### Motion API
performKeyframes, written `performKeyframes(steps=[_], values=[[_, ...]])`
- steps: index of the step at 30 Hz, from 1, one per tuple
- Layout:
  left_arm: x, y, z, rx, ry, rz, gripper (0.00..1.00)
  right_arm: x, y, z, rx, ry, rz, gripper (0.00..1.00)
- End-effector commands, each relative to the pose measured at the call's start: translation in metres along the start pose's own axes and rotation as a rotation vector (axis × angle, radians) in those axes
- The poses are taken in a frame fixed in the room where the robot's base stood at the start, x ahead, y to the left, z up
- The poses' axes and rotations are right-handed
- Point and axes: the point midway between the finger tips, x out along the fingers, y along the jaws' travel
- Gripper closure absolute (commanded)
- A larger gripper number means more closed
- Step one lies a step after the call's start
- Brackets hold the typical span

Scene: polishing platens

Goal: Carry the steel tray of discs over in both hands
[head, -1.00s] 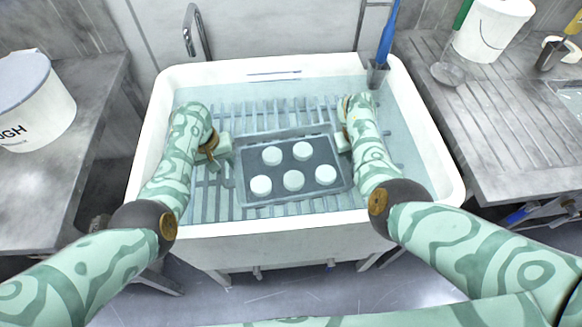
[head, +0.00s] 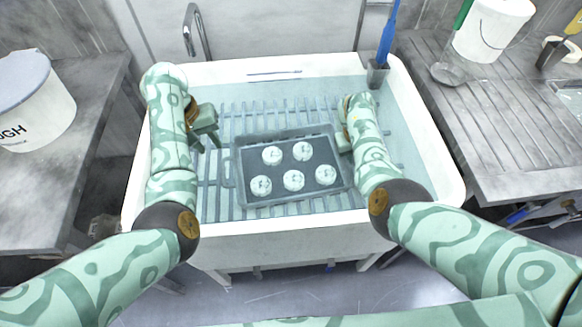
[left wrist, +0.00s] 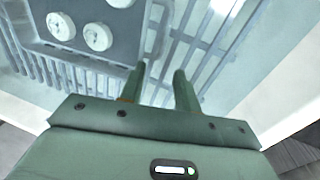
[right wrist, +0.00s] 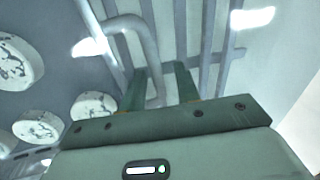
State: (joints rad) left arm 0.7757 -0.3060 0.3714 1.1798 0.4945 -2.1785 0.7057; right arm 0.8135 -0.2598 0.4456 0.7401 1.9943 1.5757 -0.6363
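The steel tray (head: 325,152) lies level on the slatted rack in the sink, with several round white discs (head: 293,180) bearing grey patchy marks. A loop handle (head: 228,170) sticks out at its left end. My left gripper (head: 207,143) is open and empty, above and left of the tray, apart from that handle. The left wrist view shows bare slats between its fingers (left wrist: 158,85). My right gripper (head: 344,142) is at the tray's right end, partly hidden by my forearm. In the right wrist view its fingers (right wrist: 161,84) are apart, with the right handle (right wrist: 150,50) reaching between them.
The white sink (head: 290,228) has raised walls around the tray. A tap (head: 196,30) stands behind it. A blue-handled brush (head: 388,35) sits in a holder at the back right rim. A lidded tub (head: 35,105) stands left, a white bucket (head: 490,30) and ladle (head: 448,73) right.

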Motion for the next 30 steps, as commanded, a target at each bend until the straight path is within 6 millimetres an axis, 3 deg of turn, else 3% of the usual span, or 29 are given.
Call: performKeyframes(steps=[8,21,30], values=[[-0.015,0.000,0.000,-0.001,0.000,0.000,0.68,-0.015,0.000,0.001,0.001,-0.003,-0.002,0.68],[-0.015,-0.001,0.000,0.000,-0.001,-0.001,0.68,-0.107,0.000,0.001,0.001,-0.001,-0.001,0.68],[-0.014,-0.001,0.000,0.000,-0.001,-0.001,0.68,-0.120,0.000,0.000,0.000,0.000,0.000,0.68]])
